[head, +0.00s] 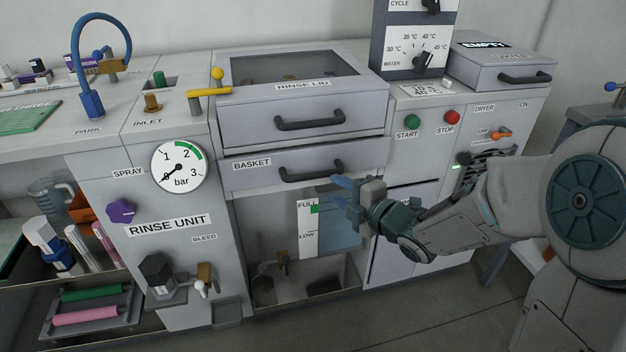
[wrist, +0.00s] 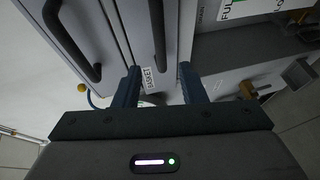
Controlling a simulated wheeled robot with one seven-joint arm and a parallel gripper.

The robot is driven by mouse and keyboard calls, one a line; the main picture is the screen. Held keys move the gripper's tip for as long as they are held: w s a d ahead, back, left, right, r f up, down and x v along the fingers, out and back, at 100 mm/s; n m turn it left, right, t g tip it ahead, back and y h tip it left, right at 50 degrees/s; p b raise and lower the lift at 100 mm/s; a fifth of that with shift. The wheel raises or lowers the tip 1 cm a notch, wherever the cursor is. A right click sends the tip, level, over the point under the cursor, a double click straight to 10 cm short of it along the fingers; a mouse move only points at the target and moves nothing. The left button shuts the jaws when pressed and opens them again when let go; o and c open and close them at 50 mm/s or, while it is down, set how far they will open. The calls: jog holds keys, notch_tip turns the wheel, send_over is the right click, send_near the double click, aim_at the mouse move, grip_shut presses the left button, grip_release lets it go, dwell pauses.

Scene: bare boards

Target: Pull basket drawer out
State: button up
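The basket drawer (head: 245,172) is a grey front labelled BASKET, under the rinse lid unit, and it looks shut. Its dark bar handle (head: 311,171) is visible in the head view; the handle also shows in the wrist view (wrist: 157,32), running up from between the fingertips. My gripper (head: 337,190) is open, with blue fingers pointing left, just below and right of the handle's right end. In the wrist view my gripper (wrist: 159,68) has its fingers spread with nothing held. The handle lies beyond the tips; I cannot tell the exact gap.
The rinse lid handle (head: 310,121) sits above the drawer. Below is an open recess with a FULL/LOW level plate (head: 308,229). A yellow lever (head: 209,91) and pressure gauge (head: 179,167) are to the left. START (head: 412,122) and STOP (head: 452,117) buttons are to the right.

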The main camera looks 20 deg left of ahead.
aim_at(315, 177)
jog(key=b+x, duration=0.1)
jog(key=x, duration=0.9)
jog(key=shift+w+a+f, duration=0.1)
jog(key=shift+w+a, duration=0.05)
jog(key=shift+w, duration=0.1)
grip_shut()
